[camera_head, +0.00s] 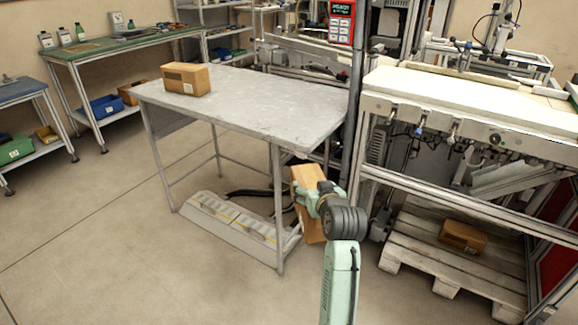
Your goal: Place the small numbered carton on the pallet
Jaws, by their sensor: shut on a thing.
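My gripper (309,204) is shut on a brown carton (307,177) and holds it tilted beside the front right leg of the grey table, left of the pallet. Part of this carton is hidden behind the gripper and wrist. The wooden pallet (418,256) lies on the floor under the machine bench at the right. Another brown carton (463,237) sits on the pallet toward its right side. A further brown carton (186,79) with a pale label stands on the grey table. No number is readable on any carton.
The grey metal table (255,97) has a low base unit (225,220) and dark cables beneath it. The machine bench (470,112) overhangs the pallet, with a dark post (358,100) at its left. The left part of the pallet and the floor in front are clear.

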